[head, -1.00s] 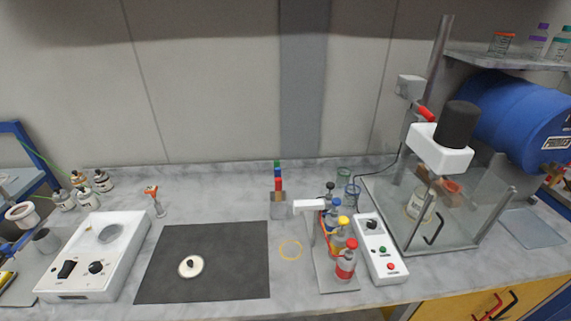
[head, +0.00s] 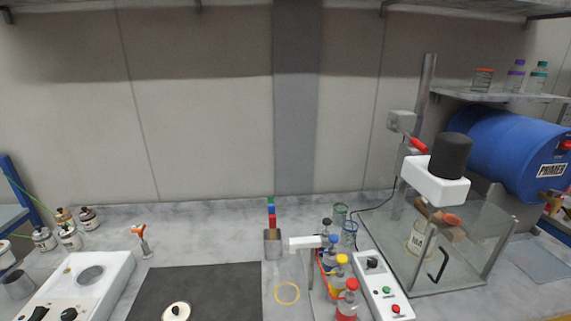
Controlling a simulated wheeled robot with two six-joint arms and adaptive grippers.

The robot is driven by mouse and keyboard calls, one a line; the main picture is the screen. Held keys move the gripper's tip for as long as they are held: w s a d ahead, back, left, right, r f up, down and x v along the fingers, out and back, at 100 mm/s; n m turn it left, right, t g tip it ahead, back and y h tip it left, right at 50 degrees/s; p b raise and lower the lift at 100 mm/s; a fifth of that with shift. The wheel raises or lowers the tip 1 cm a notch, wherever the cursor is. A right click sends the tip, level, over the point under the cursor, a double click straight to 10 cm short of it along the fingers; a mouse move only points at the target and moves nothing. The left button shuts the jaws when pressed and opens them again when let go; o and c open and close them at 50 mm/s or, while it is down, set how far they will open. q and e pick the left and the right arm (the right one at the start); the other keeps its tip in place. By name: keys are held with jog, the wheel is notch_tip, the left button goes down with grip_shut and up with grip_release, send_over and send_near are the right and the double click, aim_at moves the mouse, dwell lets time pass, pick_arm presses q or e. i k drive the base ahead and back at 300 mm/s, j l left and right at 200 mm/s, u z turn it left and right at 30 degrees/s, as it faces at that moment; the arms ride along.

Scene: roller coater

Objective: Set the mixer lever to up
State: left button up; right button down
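The overhead mixer at the right has a black motor (head: 451,156) on a white head (head: 435,181). A red-gripped lever (head: 417,146) sticks out beside the upright post (head: 425,110), below a grey box (head: 402,121). The lever slopes down to the right, toward the white head. Below the head, a labelled jar (head: 418,238) stands inside a clear guard (head: 468,250). Neither of my grippers is in view, and nothing touches the lever.
A blue primer drum (head: 510,145) lies behind the mixer at the right, under a shelf (head: 505,97) with bottles. A white control box (head: 379,284) and a rack of colour-capped bottles stand left of the guard. A dark mat (head: 200,290) covers the front middle.

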aim_at(419, 145)
jog(key=j+z, duration=0.9)
jog(key=k+j+z, duration=0.1)
jog(key=j+z, duration=0.2)
jog(key=z, duration=0.15)
